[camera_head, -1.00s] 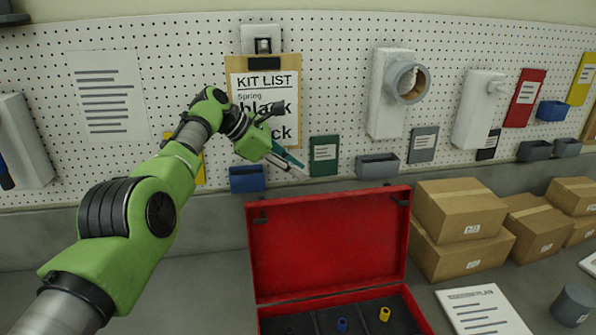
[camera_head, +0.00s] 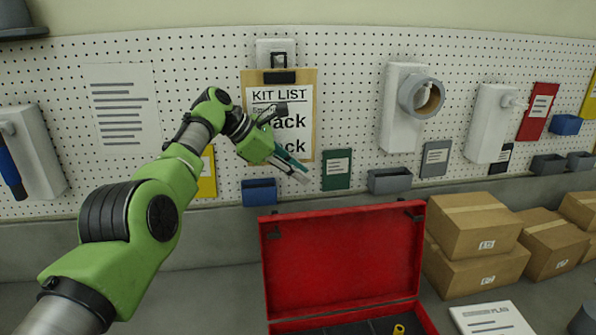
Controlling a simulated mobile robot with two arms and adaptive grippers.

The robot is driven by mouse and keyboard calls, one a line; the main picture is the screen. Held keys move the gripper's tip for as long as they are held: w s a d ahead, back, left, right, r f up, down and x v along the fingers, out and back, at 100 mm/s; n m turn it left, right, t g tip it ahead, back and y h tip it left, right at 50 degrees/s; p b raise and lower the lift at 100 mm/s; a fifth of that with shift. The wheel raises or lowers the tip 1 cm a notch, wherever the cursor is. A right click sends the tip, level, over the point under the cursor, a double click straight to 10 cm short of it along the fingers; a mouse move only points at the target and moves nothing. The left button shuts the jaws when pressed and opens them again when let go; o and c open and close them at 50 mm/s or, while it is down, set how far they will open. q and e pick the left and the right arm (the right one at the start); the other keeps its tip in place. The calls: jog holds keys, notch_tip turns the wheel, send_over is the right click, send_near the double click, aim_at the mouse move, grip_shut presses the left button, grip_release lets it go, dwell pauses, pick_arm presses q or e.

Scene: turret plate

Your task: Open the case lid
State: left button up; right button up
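The red case (camera_head: 342,262) stands on the bench in the lower middle of the head view. Its lid is raised and upright at the back, with the inner face and two dark latches toward me. The dark compartments show only in part at the bottom edge, with a yellow piece in one. My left gripper (camera_head: 296,170) is in the air above and behind the lid's left part, in front of the pegboard and apart from the lid. My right gripper is out of view.
A clipboard kit list (camera_head: 296,112) hangs on the pegboard behind my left gripper. Blue (camera_head: 259,192) and grey (camera_head: 390,181) bins are below. Cardboard boxes (camera_head: 474,225) stand right of the case, near a printed sheet (camera_head: 492,319). The bench left of the case looks clear.

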pick_arm(q)
jog(key=v, duration=1.2)
dwell(0.3)
